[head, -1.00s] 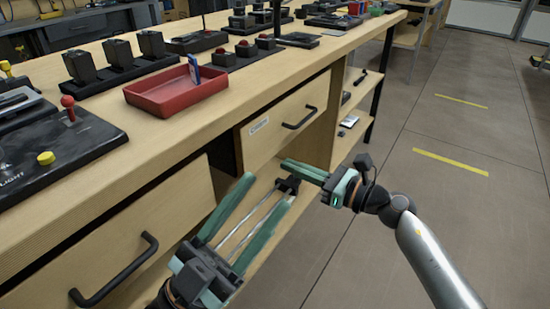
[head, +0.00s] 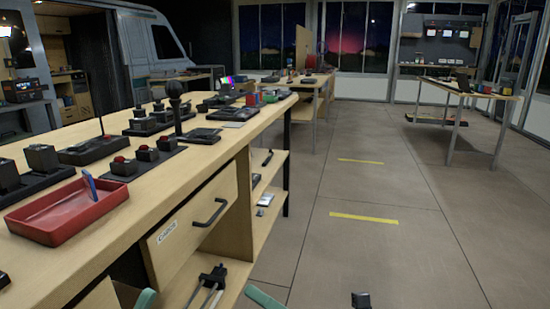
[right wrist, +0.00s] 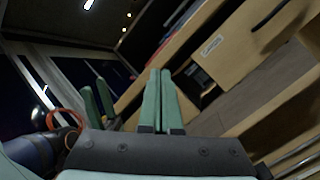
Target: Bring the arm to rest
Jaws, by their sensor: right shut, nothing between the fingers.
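My right gripper (right wrist: 160,72) is shut in the right wrist view, its two green fingers side by side with nothing between them. In the head view only a green finger part of it (head: 265,298) shows at the bottom edge, in front of the workbench. My left gripper shows in the head view as a green tip (head: 146,298) at the bottom edge. Two green fingers standing apart show left of centre in the right wrist view (right wrist: 97,103). The rest of both arms is mostly out of the head view.
The wooden workbench (head: 120,215) runs along the left with a red tray (head: 65,212), several black control boxes and a drawer (head: 190,225). A black clamp-like piece with thin rods (head: 213,276) is low by the shelf. The floor (head: 390,260) on the right is open.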

